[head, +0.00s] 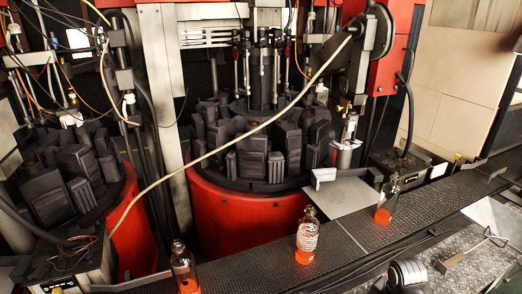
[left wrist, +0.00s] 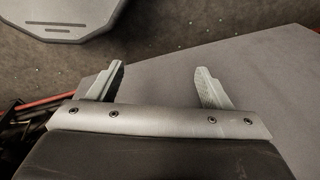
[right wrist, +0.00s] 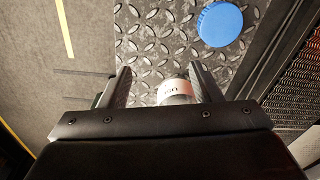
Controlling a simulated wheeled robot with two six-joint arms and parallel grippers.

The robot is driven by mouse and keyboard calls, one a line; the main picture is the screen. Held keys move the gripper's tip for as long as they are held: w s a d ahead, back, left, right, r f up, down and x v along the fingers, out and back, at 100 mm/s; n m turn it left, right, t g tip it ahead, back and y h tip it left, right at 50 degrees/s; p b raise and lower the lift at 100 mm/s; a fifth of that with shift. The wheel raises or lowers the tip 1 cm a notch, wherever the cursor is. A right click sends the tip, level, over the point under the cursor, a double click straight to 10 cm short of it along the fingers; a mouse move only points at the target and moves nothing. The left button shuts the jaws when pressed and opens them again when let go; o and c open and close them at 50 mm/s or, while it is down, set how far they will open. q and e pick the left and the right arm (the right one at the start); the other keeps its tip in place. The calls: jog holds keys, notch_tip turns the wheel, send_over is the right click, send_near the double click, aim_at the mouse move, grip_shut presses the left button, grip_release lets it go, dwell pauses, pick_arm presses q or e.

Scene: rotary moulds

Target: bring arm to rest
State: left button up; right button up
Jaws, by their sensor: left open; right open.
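My left gripper (left wrist: 160,80) is open in the left wrist view, with nothing between its two grey fingers. A flat grey surface and dark floor lie beyond it. My right gripper (right wrist: 160,80) is open in the right wrist view. A pale cylinder with a printed label (right wrist: 175,91) shows between its fingers, close to the right one; I cannot tell whether they touch. Diamond-plate floor lies beyond. Neither gripper can be clearly made out in the head view.
Glass bottles with orange contents stand upright on the dark conveyor (head: 345,222): one at left (head: 186,272), one in the middle (head: 307,240), one at right (head: 386,203). Behind is a red-based rotary mould machine (head: 240,215). A blue disc (right wrist: 220,24) shows above the floor.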

jog(key=s+a+r+n+t+h, duration=0.15)
jog(key=s+n, duration=0.35)
jog(key=s, duration=0.8)
jog(key=s+a+r+n+t, duration=0.1)
jog(key=s+r+n+t, duration=0.15)
jog(key=s+n, duration=0.7)
jog(key=s+d+f+m+g+b, duration=0.15)
jog(key=f+b, duration=0.25)
jog(key=f, duration=1.3)
jog(key=s+f+m+g+b, duration=0.1)
jog(key=s+f+m+b, duration=0.2)
jog(key=f, duration=1.4)
jog(key=s+f+b, duration=0.3)
jog(key=s+f, duration=0.3)
jog(key=f, duration=0.4)
jog(key=s+a+f+b, duration=0.1)
jog(key=s+f+b, duration=0.3)
jog(key=s+f, duration=0.3)
notch_tip(320, 180, down, 4)
jog(key=shift+s+a+r+g+y, duration=0.25)
jog(key=shift+g+y, duration=0.1)
jog(key=shift+g, duration=0.1)
